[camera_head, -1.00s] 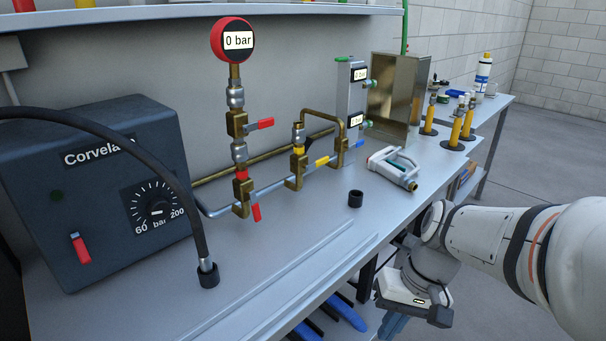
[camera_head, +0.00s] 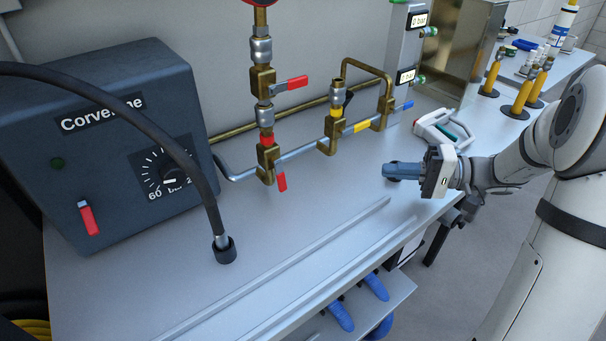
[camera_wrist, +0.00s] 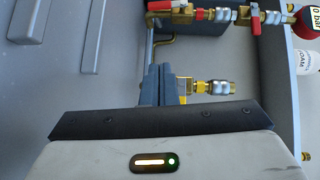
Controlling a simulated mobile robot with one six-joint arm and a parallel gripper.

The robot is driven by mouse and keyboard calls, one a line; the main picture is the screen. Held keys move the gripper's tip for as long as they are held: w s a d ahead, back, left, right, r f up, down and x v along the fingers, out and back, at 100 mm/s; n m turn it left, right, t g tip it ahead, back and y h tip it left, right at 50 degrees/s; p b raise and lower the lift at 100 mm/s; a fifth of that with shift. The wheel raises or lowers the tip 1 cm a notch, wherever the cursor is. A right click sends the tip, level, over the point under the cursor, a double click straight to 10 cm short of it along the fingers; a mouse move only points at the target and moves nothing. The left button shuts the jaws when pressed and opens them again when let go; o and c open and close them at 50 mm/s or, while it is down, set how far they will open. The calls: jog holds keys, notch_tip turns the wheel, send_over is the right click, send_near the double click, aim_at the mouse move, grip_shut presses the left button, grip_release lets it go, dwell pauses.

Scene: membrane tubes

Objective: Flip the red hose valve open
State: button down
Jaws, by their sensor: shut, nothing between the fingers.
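Two red-handled valves sit on the brass pipe line in the head view. The upper red handle (camera_head: 291,83) points right. The lower red handle (camera_head: 281,181) hangs down from a brass valve with a red collar (camera_head: 266,140). I cannot tell for certain which is the hose valve. In the wrist view red handles show at the top, one at top left (camera_wrist: 165,6) and one further right (camera_wrist: 254,22). My gripper (camera_head: 390,170) is shut and empty, over the bench to the right of the valves and apart from them. Its closed fingers also show in the wrist view (camera_wrist: 160,72).
A dark hose (camera_head: 200,180) curves from the grey pump box (camera_head: 100,130) to the bench, left of the valves. Yellow (camera_head: 363,127) and blue-handled (camera_head: 404,106) valves stand on the right. A white device (camera_head: 440,130) lies behind my gripper.

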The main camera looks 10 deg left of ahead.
send_near(280, 176)
jog(key=w+a, duration=0.1)
jog(key=w+a+f, duration=0.1)
jog(key=w, duration=0.1)
jog(key=w+a+f, duration=0.1)
jog(key=w, duration=0.1)
jog(key=shift+f, duration=0.15)
jog(key=s+a, duration=0.2)
jog(key=shift+s+a+f, duration=0.1)
jog(key=shift+a+f, duration=0.1)
jog(key=shift+a, duration=0.1)
jog(key=shift+s+a, duration=0.3)
jog(key=shift+s, duration=0.1)
jog(key=shift+f, duration=0.1)
